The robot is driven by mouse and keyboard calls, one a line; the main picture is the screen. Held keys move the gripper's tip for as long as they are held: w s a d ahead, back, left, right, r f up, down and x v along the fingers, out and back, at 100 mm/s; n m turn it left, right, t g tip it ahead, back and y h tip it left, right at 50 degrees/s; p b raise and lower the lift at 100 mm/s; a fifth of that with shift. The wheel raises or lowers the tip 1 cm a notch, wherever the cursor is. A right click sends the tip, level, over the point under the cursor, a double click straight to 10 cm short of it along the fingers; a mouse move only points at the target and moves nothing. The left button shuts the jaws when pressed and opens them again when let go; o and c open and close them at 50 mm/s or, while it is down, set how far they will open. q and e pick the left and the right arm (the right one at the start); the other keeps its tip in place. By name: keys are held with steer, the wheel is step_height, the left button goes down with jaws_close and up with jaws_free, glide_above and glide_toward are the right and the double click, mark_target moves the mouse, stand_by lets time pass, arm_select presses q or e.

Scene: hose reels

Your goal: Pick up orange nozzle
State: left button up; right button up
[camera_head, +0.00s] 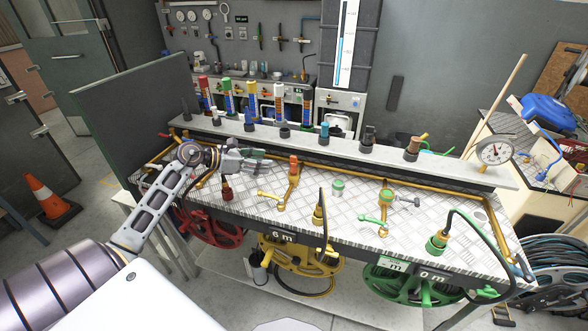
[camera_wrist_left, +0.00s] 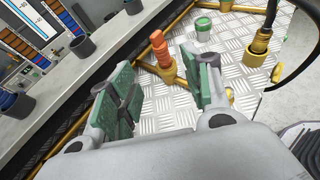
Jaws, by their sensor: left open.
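The orange nozzle (camera_head: 293,167) stands upright on the checker-plate bench top, at a yellow pipe fitting near the middle. It also shows in the left wrist view (camera_wrist_left: 160,46), beyond and between my open fingers, with a gap before it. My left gripper (camera_head: 262,159) is just left of the nozzle in the head view, low over the bench. Its green-padded fingers are spread with nothing between them, as the left wrist view (camera_wrist_left: 163,88) shows. My right gripper is not in view.
A green cap (camera_head: 338,186) sits right of the nozzle. A yellow valve handle (camera_head: 270,198) lies in front of it. A raised grey shelf (camera_head: 330,147) with dark holders and colored tubes runs behind. Red, yellow and green hose reels (camera_head: 300,262) hang below the bench edge.

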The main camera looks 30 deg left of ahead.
mark_target(294, 164)
arm_select(q)
steer(key=p+x, duration=0.1)
steer(key=x, duration=0.7)
steer(key=shift+w+d, duration=0.15)
steer(key=shift+w, duration=0.1)
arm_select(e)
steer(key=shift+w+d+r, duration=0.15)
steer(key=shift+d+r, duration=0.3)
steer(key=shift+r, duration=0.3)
arm_select(q)
steer(key=shift+f, duration=0.1)
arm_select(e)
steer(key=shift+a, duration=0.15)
arm_select(q)
steer(key=shift+p+x, duration=0.85)
steer(key=shift+x, duration=1.8)
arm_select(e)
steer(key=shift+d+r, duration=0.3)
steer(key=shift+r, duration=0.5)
arm_select(q)
steer(key=shift+f, duration=0.15)
steer(key=c, duration=1.1)
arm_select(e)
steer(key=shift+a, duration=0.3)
